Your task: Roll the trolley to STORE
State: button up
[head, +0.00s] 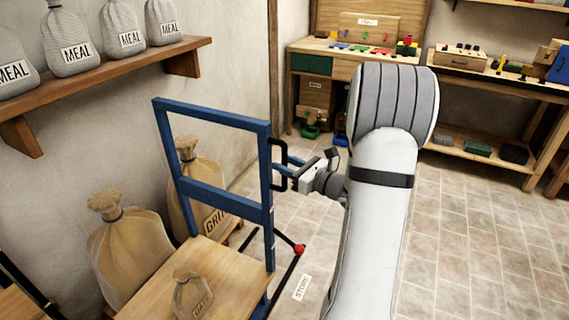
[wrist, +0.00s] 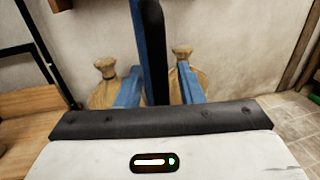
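The trolley has a blue upright frame (head: 225,195) and a wooden deck (head: 225,260) carrying a small tied sack (head: 191,294). A black handle (head: 277,165) is fixed to the frame's right post; it also stands upright in the wrist view (wrist: 154,50). My gripper (head: 280,174) is at this handle, its two blue fingers (wrist: 160,85) apart, one to each side of the black bar. A gap shows beside the right finger, so I see no firm grip. A floor label (head: 301,287) seems to read STORE, right of the trolley.
Large sacks (head: 130,245), one marked GRIT (head: 207,178), stand behind the trolley by the wall. A black bar with a red knob (head: 299,249) sticks out low beside the trolley. A shelf of MEAL sacks (head: 120,65) hangs above. Workbenches (head: 460,66) line the back. Tiled floor (head: 450,240) at right is clear.

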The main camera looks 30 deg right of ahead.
jog(key=shift+w+a, duration=0.15)
jog(key=shift+w, duration=0.2)
jog(key=shift+c, duration=0.4)
grip_shut()
